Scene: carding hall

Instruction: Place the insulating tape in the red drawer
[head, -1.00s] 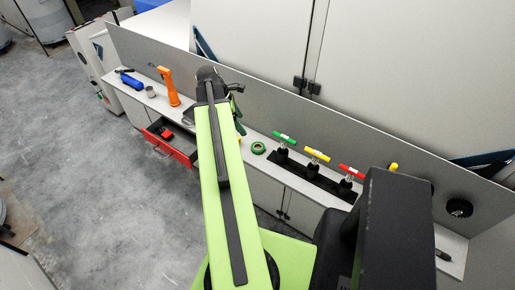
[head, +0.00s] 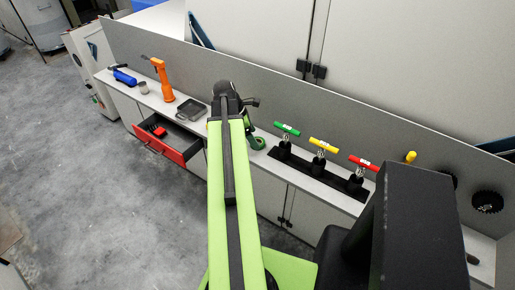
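The insulating tape, a green roll (head: 258,142), lies on the long narrow counter just right of my arm's end. My gripper (head: 250,128) is at the far end of my green arm, low over the counter and right beside the roll. The arm's end partly hides its fingers, so I cannot tell whether they are open or touch the roll. The red drawer (head: 173,152) is pulled open from the counter's front, left of my arm. A dark item with some red lies inside it.
On the counter stand a blue tool (head: 124,77), a grey cup (head: 143,87), an orange tool (head: 162,80) and a dark tray (head: 190,109). A black rack (head: 315,172) with green, yellow and red handles is to the right. A grey panel backs the counter.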

